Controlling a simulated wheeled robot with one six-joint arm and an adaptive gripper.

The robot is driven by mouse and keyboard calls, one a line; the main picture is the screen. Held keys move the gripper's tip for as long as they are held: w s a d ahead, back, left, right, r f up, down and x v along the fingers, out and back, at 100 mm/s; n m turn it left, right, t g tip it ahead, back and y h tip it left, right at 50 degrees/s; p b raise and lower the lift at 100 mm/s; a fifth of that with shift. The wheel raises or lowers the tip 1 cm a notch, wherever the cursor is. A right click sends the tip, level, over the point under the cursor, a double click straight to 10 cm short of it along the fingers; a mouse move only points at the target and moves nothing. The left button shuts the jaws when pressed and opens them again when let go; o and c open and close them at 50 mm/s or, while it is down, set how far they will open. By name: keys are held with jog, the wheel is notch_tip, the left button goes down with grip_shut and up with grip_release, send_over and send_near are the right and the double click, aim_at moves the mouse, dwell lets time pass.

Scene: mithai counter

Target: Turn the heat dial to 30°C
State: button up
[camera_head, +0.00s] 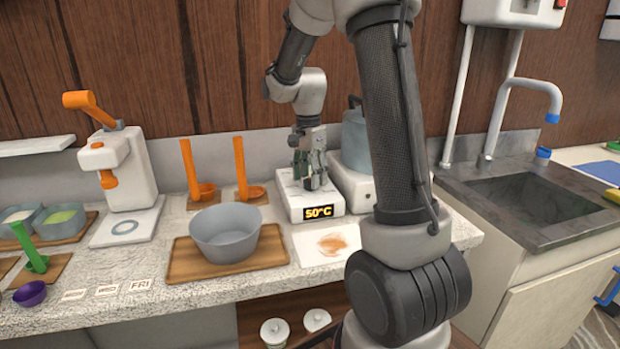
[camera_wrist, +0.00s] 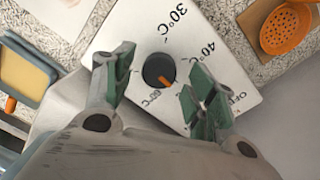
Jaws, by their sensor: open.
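The white heater box (camera_head: 312,196) stands on the counter, and its display (camera_head: 318,211) reads 50°C. In the wrist view, its dark round dial (camera_wrist: 156,70) has an orange pointer aimed to the lower right. 30°C and 40°C labels are readable on the white face (camera_wrist: 145,35); a 60°C label shows below the dial, and lettering at right is partly covered. My gripper (camera_head: 311,175) is above the box, pointing down. In the wrist view, its open green-padded fingers (camera_wrist: 161,84) are on either side of the dial, apart from it. The dial is hidden in the head view.
A grey pot (camera_head: 356,138) on a white base (camera_head: 352,183) stands close right of the box. Orange ladles (camera_head: 245,170) stand to its left. A grey bowl (camera_head: 225,235) on a wooden board (camera_head: 190,270) and a white mat (camera_head: 313,248) lie in front. A sink (camera_head: 530,205) is at right.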

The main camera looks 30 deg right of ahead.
jog(key=shift+f, duration=0.5)
jog(key=c, duration=1)
jog(key=shift+c, duration=0.2)
jog(key=shift+n, duration=0.3)
